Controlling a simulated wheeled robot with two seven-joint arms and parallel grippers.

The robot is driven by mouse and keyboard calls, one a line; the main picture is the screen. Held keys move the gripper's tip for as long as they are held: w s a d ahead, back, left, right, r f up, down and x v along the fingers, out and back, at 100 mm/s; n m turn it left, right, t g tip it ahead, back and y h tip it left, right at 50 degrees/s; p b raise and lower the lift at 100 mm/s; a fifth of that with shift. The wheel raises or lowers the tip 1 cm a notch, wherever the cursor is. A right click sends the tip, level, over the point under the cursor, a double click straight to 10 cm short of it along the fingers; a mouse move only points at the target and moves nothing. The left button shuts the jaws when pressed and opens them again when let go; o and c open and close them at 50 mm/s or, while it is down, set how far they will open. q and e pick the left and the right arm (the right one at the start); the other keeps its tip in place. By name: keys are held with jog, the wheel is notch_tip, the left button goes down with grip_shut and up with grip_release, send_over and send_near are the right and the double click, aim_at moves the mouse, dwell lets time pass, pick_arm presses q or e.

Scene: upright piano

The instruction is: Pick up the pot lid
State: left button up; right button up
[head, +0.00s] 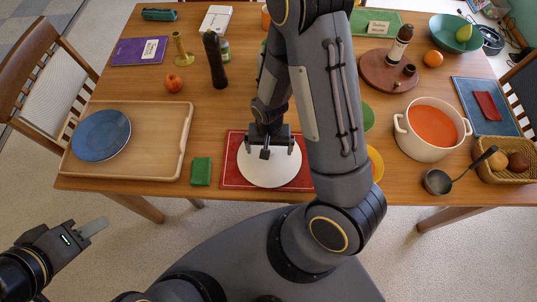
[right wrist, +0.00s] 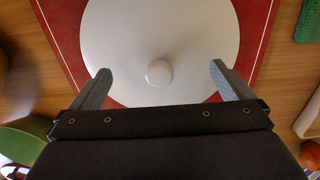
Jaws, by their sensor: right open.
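The pot lid (head: 268,172) is a white disc with a small round knob. It lies flat on a red placemat (head: 232,180) at the front middle of the table. In the right wrist view the lid (right wrist: 160,25) fills the upper middle, and its knob (right wrist: 159,73) shows between and slightly beyond the fingertips. My right gripper (right wrist: 162,78) is open and empty over the lid. In the head view the right gripper (head: 268,152) hides the knob and the lid's far part. My left gripper (head: 92,228) is off the table's front left; its finger gap does not show.
A pot of red soup (head: 432,128) stands to the right, with a ladle (head: 437,182) near it. A pepper mill (head: 215,60) stands behind.

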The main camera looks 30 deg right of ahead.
notch_tip(320, 180, down, 2)
jog(key=shift+s, duration=0.3)
grip_shut()
dwell(0.7)
